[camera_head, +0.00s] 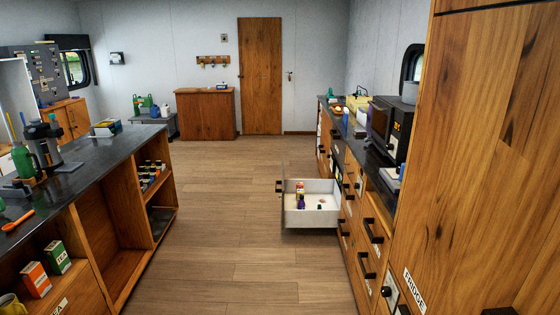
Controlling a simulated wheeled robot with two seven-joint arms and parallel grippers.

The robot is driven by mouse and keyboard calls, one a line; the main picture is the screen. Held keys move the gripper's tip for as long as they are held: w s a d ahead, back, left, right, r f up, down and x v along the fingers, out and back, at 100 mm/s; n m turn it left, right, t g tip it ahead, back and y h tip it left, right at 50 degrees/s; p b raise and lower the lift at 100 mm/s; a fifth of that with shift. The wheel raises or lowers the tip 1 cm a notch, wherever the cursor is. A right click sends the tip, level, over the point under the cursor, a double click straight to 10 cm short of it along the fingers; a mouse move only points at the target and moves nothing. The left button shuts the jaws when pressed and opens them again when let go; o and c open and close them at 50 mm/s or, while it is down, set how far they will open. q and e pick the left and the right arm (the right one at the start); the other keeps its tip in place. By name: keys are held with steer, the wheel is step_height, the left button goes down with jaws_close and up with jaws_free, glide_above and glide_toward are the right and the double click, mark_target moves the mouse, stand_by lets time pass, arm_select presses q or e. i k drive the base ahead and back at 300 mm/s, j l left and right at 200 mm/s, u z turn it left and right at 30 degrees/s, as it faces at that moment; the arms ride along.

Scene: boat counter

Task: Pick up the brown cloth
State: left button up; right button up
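I cannot make out a brown cloth anywhere in the head view. Neither of my grippers is in view. An open white-lined drawer (312,221) sticks out from the right-hand cabinets into the aisle. It holds a few small bottles (301,201) and other small items, with no cloth visible in it. The far parts of the counters are too small to tell every item apart.
A dark-topped counter (105,149) with open shelves runs along the left. On the right stand a cluttered counter and a tall wooden fridge cabinet (485,150). The wooden floor (225,190) between is clear up to a door (260,75) and a low cabinet (206,115).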

mark_target(362, 132)
steer(key=i, duration=1.65)
steer(key=i+j+z, duration=0.1)
steer(key=i+z, duration=0.2)
steer(key=i, duration=0.25)
steer(key=i+j+z, duration=0.25)
steer(key=i, duration=0.25)
steer(key=i+j+z, duration=0.3)
steer(key=i, duration=0.25)
